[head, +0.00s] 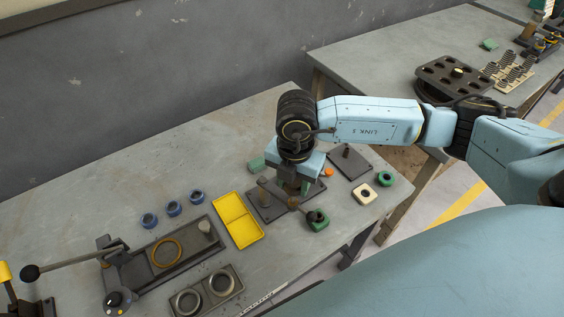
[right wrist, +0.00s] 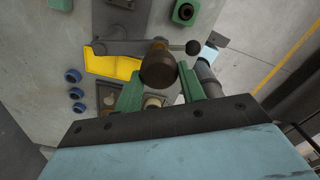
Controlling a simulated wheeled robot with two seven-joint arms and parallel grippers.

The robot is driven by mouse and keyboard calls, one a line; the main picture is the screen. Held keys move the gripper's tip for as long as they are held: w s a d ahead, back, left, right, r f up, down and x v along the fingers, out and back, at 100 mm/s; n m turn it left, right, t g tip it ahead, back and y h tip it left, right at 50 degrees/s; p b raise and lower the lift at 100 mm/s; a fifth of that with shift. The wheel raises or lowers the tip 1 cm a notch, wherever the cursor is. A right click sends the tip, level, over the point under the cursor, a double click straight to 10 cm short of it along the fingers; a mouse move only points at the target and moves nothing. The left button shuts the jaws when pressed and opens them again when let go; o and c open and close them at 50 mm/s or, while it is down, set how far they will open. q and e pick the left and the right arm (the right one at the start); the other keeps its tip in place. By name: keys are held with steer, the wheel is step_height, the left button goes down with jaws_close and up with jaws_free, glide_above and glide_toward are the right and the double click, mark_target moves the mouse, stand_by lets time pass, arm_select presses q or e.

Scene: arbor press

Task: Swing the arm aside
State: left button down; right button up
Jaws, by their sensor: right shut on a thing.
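My right gripper (head: 292,186) comes in from the right and points down over a dark base plate (head: 266,209) on the bench. In the right wrist view, its green fingers (right wrist: 160,88) are shut on a brown cylindrical piece (right wrist: 158,66). A grey arm (right wrist: 118,47) runs left from behind this piece, and a short bar ending in a dark ball knob (right wrist: 192,47) runs right. In the head view the brown piece (head: 293,203) shows just below the fingers; the rest of the mechanism is partly hidden by the gripper. My left gripper is out of view.
A yellow tray (head: 238,220) lies left of the base plate. Several blue rings (head: 172,208) and a lever fixture (head: 110,262) stand farther left. Green (head: 386,179) and cream (head: 363,194) blocks and a dark plate (head: 350,163) lie right. A second bench (head: 390,45) stands behind right.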

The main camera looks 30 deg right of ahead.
steer(key=shift+s+a, duration=0.2)
steer(key=shift+a, duration=0.45)
steer(key=shift+s+a, duration=0.2)
steer(key=shift+a, duration=0.8)
steer(key=o, duration=0.7)
step_height(320, 180, up, 7)
steer(key=p, duration=0.5)
